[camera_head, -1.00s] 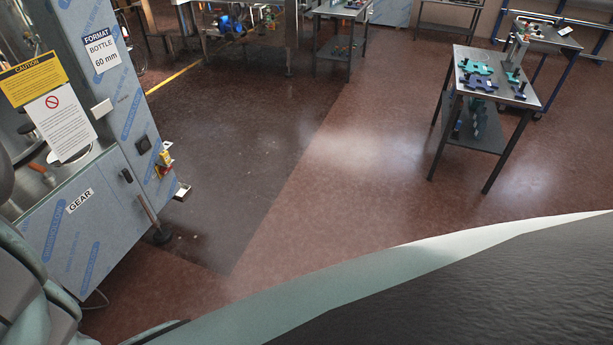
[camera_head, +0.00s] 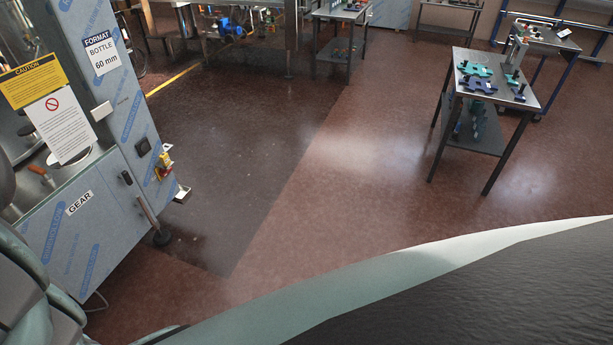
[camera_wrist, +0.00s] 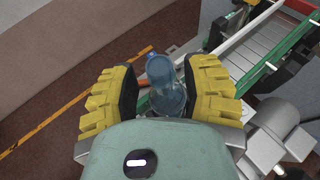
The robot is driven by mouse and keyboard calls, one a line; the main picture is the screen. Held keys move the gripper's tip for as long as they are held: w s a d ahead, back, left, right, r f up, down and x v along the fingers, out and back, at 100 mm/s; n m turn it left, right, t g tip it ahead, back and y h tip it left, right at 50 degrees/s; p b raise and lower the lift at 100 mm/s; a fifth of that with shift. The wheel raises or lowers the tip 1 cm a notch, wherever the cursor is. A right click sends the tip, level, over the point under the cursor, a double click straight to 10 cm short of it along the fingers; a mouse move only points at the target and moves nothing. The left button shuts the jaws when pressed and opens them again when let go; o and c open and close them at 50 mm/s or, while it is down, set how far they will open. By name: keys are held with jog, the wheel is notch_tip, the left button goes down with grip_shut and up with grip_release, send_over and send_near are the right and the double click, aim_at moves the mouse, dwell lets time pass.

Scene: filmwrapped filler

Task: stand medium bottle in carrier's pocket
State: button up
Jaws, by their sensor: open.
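A clear blue bottle (camera_wrist: 168,98) is between the yellow-backed, dark-padded fingers of my gripper (camera_wrist: 163,72) in the wrist view. My gripper is open, with a finger on each side of the bottle. The right finger is close to the bottle; I cannot tell whether it touches. The gripper's green body hides the lower part of the bottle in the picture. I cannot make out the carrier or its pocket in either view, and no other bottle shows clearly to compare size.
A conveyor with a green rail (camera_wrist: 287,42) runs at the upper right of the wrist view. In the head view, a film-wrapped machine (camera_head: 110,190) stands at left. A steel table (camera_head: 520,92) with blue and teal parts stands at right. The floor between is clear.

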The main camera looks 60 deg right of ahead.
jog(key=b+v, duration=0.3)
jog(key=v, duration=0.7)
jog(key=shift+d+r, duration=0.2)
jog(key=shift+d, duration=0.2)
